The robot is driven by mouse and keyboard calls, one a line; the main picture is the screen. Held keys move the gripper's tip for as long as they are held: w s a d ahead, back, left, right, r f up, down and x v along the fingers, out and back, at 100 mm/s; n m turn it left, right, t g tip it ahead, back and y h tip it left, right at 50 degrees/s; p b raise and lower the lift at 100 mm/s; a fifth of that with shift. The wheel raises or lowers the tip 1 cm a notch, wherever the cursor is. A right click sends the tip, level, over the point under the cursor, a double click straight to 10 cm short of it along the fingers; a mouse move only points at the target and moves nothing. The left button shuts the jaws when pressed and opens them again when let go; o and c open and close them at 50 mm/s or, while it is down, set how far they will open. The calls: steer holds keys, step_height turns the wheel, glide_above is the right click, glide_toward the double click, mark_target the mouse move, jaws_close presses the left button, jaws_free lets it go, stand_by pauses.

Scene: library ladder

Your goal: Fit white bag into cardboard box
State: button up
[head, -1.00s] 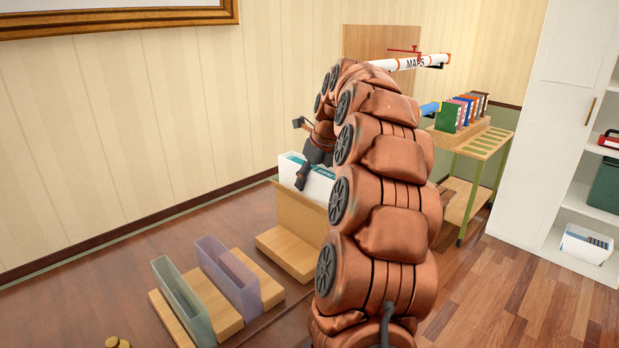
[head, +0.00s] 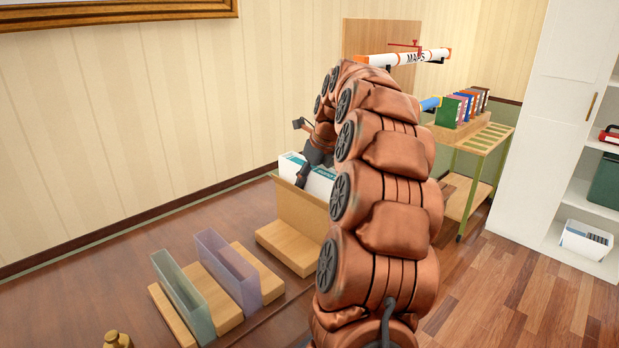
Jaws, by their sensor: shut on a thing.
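The white bag (head: 318,181) has teal print and stands in the cardboard box (head: 296,212). Its upper part shows above the box's front wall, and its right part is hidden behind my arm. The box is open at the top and sits beside the wall. My gripper (head: 307,154) is at the top of the bag, shut on it, with one dark finger in front of the bag. The other finger shows above and behind it. The contact itself is partly hidden by my arm, as is how deep the bag reaches.
Two translucent bins, one green (head: 183,298) and one purple (head: 229,272), stand on wooden blocks at front left. A brass weight (head: 117,340) is at the bottom edge. A green-legged cart (head: 487,142) with books and a white shelf (head: 540,130) are at right. A MAPS tube (head: 432,56) is behind.

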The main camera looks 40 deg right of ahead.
steer(key=shift+f, duration=0.45)
steer(key=shift+r+p, duration=1.85)
steer(key=shift+r, duration=2)
steer(key=shift+f+b, duration=0.6)
steer(key=shift+f, duration=2)
stand_by(1.1)
